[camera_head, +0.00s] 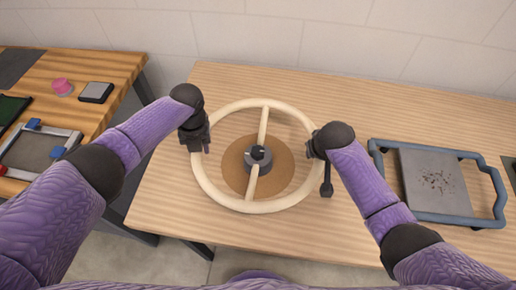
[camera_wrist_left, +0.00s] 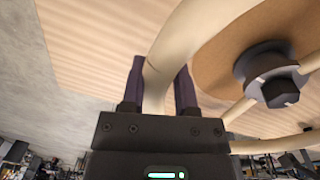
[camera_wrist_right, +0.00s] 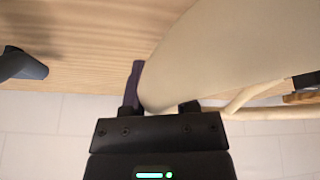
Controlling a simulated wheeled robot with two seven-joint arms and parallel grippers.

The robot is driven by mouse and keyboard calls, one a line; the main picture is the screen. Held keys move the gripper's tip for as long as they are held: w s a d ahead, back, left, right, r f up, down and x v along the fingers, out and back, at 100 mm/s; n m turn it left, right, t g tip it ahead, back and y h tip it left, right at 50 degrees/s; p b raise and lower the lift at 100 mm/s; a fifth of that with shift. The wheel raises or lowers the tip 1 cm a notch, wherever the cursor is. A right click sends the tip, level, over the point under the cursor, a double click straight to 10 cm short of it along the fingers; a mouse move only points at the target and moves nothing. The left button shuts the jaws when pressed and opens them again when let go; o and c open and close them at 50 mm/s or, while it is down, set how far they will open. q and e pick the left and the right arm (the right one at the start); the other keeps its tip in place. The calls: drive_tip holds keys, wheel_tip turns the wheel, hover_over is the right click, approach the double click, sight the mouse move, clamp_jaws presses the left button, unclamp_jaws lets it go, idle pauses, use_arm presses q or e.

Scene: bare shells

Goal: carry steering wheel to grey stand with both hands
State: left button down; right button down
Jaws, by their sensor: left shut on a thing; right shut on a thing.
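The cream steering wheel (camera_head: 268,205), with two spokes and a dark hub (camera_head: 258,155), is over a round brown disc (camera_head: 285,165) on the wooden table. My left gripper (camera_head: 207,148) is shut on the left side of the rim; in the left wrist view its fingers (camera_wrist_left: 160,88) straddle the rim (camera_wrist_left: 160,55). My right gripper (camera_head: 313,152) is shut on the right side of the rim; the rim (camera_wrist_right: 215,50) hides part of its fingers in the right wrist view. I cannot tell whether the wheel is lifted. No grey stand is clearly identifiable apart from the grey hub piece.
A blue-framed tray with a grey speckled plate (camera_head: 428,180) lies at the right of the table (camera_head: 320,90). A second table (camera_head: 90,60) at the left holds a pink item (camera_head: 62,87), a grey block (camera_head: 96,92) and a framed tray (camera_head: 35,150). A wall stands behind.

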idle(0.6)
